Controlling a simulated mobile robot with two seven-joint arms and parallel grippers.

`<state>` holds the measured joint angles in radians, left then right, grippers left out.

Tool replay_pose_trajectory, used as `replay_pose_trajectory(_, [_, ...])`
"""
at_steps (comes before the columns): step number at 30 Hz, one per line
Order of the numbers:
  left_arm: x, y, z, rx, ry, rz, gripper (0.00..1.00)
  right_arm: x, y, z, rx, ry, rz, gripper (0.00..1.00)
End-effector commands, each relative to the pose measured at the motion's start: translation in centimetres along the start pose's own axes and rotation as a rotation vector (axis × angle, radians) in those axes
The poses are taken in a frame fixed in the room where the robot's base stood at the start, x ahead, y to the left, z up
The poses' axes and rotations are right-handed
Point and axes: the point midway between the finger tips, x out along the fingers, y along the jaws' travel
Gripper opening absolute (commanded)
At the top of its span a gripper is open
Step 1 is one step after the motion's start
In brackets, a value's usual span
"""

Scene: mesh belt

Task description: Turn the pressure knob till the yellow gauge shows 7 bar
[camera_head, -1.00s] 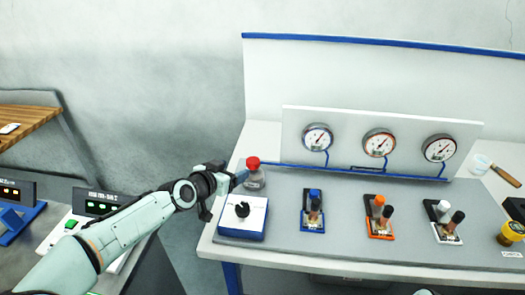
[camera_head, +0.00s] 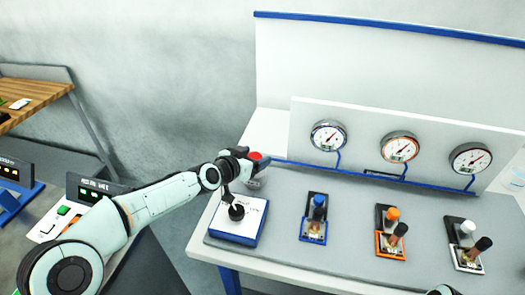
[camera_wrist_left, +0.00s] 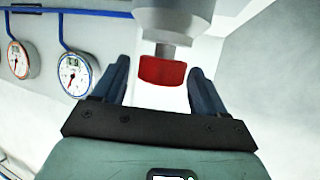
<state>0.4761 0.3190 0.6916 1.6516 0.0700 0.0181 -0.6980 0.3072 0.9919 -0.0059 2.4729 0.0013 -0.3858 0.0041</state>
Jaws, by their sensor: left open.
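The red knob (camera_head: 256,155) sits on a grey, partly hidden body at the bench's left end. It also shows in the left wrist view (camera_wrist_left: 162,70) on a short stem. My left gripper (camera_head: 248,157) is at it, open; in the left wrist view its two fingers (camera_wrist_left: 158,82) stand on either side of the red knob, with gaps visible. A black knob (camera_head: 236,212) is on a white-topped blue box nearer me. The panel's gauges are rimmed blue (camera_head: 328,135), orange (camera_head: 400,147) and dark (camera_head: 470,158). I see no yellow gauge; the needle readings are too small to tell.
On the grey mat stand blue (camera_head: 314,222), orange (camera_head: 391,232) and white (camera_head: 466,245) units with upright stubs. A blue pipe (camera_head: 375,175) runs below the gauges. Control boxes (camera_head: 90,190) stand at the left, with a wooden table (camera_head: 40,95) behind.

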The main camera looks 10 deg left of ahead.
Motion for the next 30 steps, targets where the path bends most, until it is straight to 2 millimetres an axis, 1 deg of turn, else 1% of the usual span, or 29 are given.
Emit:
replay_pose_trajectory(4, [0.1, -0.1, 0.3, -0.001, 0.000, -0.001, 0.72, 0.1, 0.0, 0.0, 0.000, -0.001, 0.000, 0.70])
replay_pose_trajectory(13, [0.1, -0.1, 0.3, -0.001, 0.000, -0.002, 0.72, 0.1, 0.0, 0.0, 0.000, -0.001, 0.000, 0.70])
replay_pose_trajectory(14, [0.1, -0.1, 0.3, -0.001, 0.000, -0.002, 0.63, 0.1, 0.0, 0.0, 0.000, -0.001, 0.000, 0.70])
replay_pose_trajectory(15, [0.1, -0.1, 0.3, -0.001, 0.000, -0.002, 0.50, 0.1, 0.0, 0.0, 0.000, -0.001, 0.000, 0.70])
replay_pose_trajectory(18, [0.1, -0.1, 0.3, -0.001, 0.000, -0.002, 0.21, 0.1, 0.0, 0.0, 0.000, -0.001, 0.000, 0.70])
replay_pose_trajectory(25, [0.1, -0.1, 0.3, 0.002, 0.001, 0.004, 0.21, 0.4, 0.1, 0.1, 0.000, -0.002, 0.000, 0.70])
replay_pose_trajectory(30, [0.2, -0.3, 0.6, 0.015, 0.002, 0.036, 0.21, 1.7, 0.6, 0.1, 0.002, -0.006, 0.002, 0.70])
